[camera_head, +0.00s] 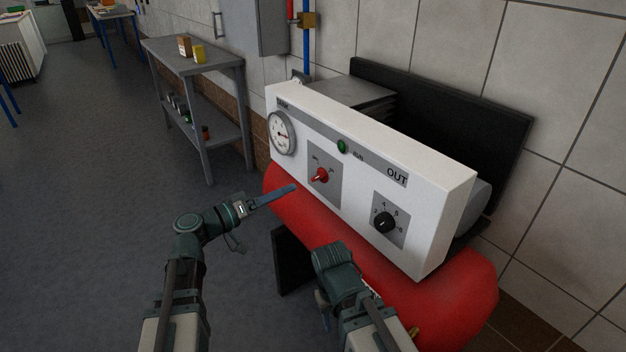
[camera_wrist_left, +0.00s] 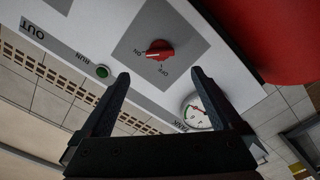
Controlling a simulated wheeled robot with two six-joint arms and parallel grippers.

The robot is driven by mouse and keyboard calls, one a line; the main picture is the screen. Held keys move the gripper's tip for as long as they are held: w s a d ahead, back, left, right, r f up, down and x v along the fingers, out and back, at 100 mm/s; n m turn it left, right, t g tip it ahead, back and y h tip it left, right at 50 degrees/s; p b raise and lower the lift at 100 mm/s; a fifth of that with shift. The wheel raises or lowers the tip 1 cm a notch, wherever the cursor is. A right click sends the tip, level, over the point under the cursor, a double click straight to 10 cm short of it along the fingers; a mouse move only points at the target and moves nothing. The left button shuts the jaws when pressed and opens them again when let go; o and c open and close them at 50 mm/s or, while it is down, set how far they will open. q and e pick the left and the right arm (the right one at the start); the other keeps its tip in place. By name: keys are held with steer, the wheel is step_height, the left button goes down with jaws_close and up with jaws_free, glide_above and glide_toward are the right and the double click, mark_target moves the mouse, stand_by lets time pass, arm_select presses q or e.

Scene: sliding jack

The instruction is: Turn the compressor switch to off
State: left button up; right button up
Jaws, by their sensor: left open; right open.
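The compressor is a white panel box (camera_head: 440,177) on a red tank (camera_head: 333,222). Its red rotary switch (camera_head: 320,174) sits on a grey plate in the middle-left of the panel. In the left wrist view the switch (camera_wrist_left: 160,49) lies beyond the fingertips, with its white mark pointing toward the ON label. My left gripper (camera_head: 294,187) is open and empty, its fingers pointing at the panel, apart from the switch. It also shows in the left wrist view (camera_wrist_left: 160,80). My right gripper (camera_head: 322,308) is low in front of the tank, its fingers mostly hidden behind its own wrist.
A pressure gauge (camera_head: 281,133) is left of the switch, a green RUN lamp (camera_head: 342,146) above it and a black dial (camera_head: 384,222) to its right. A grey metal table (camera_head: 190,62) stands at the back left. The floor at left is clear.

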mark_target(315, 179)
arm_select(q)
steer(key=x, duration=1)
steer(key=shift+w+d, duration=0.15)
steer(key=shift+d, duration=0.1)
steer(key=c, duration=1.4)
